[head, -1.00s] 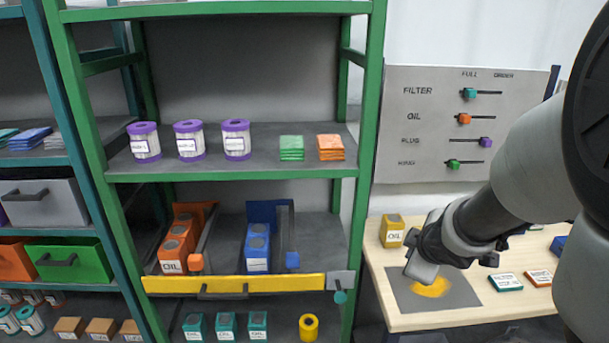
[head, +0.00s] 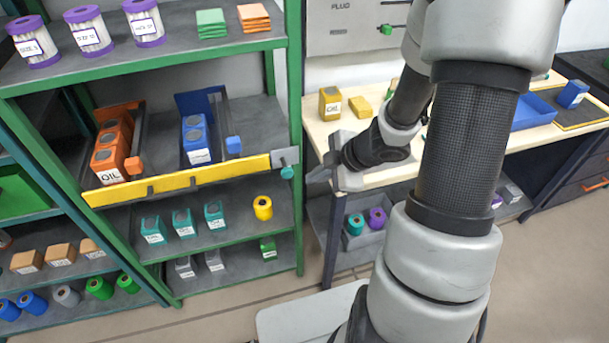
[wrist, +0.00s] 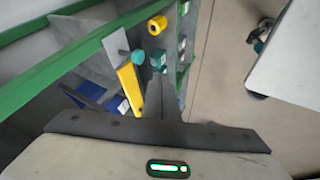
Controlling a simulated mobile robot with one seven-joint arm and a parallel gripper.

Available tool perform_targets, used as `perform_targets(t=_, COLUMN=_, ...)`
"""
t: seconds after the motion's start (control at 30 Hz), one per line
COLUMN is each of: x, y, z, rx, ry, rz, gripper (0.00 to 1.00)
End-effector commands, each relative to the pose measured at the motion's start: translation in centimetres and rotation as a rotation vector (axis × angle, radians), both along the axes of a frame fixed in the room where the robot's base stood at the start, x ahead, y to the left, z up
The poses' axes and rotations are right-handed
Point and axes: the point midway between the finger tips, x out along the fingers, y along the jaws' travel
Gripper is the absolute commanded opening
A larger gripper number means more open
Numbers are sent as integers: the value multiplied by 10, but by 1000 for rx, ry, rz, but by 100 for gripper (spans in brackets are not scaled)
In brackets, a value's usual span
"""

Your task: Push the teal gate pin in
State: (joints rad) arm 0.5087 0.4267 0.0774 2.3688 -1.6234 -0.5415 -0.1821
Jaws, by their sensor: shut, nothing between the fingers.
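The teal gate pin (head: 288,173) is at the grey latch plate (head: 285,156), at the right end of the yellow gate bar (head: 180,180) on the green rack. Its round knob stands out from the plate. In the wrist view the pin (wrist: 137,56) is left of my finger line, beside the plate (wrist: 116,50) and the yellow bar (wrist: 130,86). My gripper (head: 314,176) is shut and empty, just right of the knob in the head view, with a small gap in the picture. The wrist view also shows my shut gripper (wrist: 163,92). The pin's shaft is mostly hidden.
Orange oil boxes (head: 111,152) and blue boxes (head: 196,137) stand behind the gate bar. A yellow roll (head: 263,207) and teal boxes sit on the shelf below. A wooden workbench (head: 350,180) stands right of the rack. Open floor lies in front.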

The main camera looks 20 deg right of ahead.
Motion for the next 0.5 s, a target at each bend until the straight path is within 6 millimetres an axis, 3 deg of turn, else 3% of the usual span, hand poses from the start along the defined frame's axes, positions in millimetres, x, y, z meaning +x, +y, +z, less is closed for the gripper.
perform_targets(t=0.4, x=39, y=33, z=-73, rx=1, ry=3, rz=2, gripper=0)
perform_targets(t=0.5, x=54, y=35, z=-71, rx=0, ry=-1, rz=2, gripper=0)
